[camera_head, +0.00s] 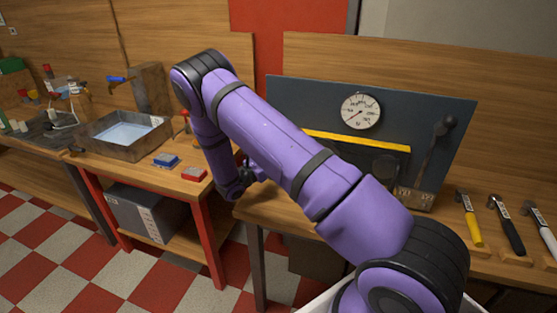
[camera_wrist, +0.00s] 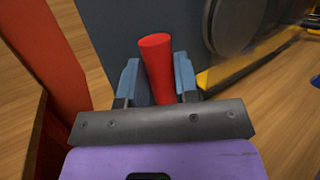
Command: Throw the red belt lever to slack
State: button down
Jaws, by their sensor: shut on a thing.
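The red belt lever (camera_wrist: 157,65) shows in the wrist view as a red tapered handle standing between my two blue-grey fingers. My gripper (camera_wrist: 157,80) is shut on it, with the rounded red end sticking out past the fingertips. The lever's base is hidden by the gripper. In the head view, my gripper (camera_head: 258,172) is low at the left end of the dark panel (camera_head: 290,100); my arm hides most of it, and I cannot make out the red lever there.
The panel carries a round gauge (camera_head: 361,111), a yellow bar (camera_head: 350,141) and a dark lever with a ball knob (camera_head: 437,145). A grey disc (camera_wrist: 232,25) is right of the gripper. Several hammers lie at right. A metal basin (camera_head: 125,134) stands on the left bench.

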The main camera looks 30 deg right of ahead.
jog(key=shift+w+a+f+n+t+h, duration=0.3)
jog(key=shift+w+a+n+t, duration=0.2)
jog(key=shift+n, duration=0.5)
jog(key=shift+w+a+f+n+t+h, duration=0.15)
jog(key=shift+w+a+n+t+h, duration=0.3)
jog(key=shift+n, duration=0.55)
jog(key=shift+w, duration=0.2)
jog(key=c, duration=0.8)
grip_release()
jog(key=shift+c, duration=0.2)
jog(key=v, duration=1)
jog(key=shift+s+a+f, duration=0.1)
jog(key=shift+a+f, duration=0.05)
jog(key=shift+a, duration=0.2)
